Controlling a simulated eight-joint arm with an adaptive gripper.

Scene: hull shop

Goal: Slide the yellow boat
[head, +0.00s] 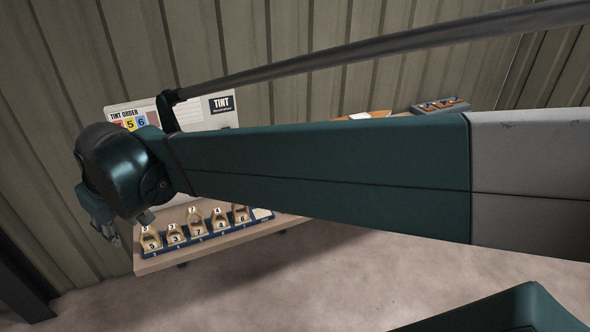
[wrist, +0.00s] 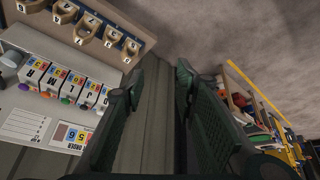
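No yellow boat can be made out for certain in either view. My gripper (head: 120,237) hangs at the left end of the bench in the head view. In the wrist view my gripper (wrist: 159,75) is open, its two dark fingers apart with only ribbed wall showing between them. Several tan wooden pieces with number tags (head: 197,224) stand in a row on a dark blue rack at the bench's front edge. They also show at the top left of the wrist view (wrist: 87,27). My arm hides the middle of the bench.
A tint order board (head: 195,112) stands behind the bench (head: 158,262). An orange-brown item (head: 376,114) and a grey tray (head: 440,104) show beyond my arm. The wrist view shows lettered white blocks (wrist: 70,84) at left and a filled shelf (wrist: 250,108) at right. The floor in front is clear.

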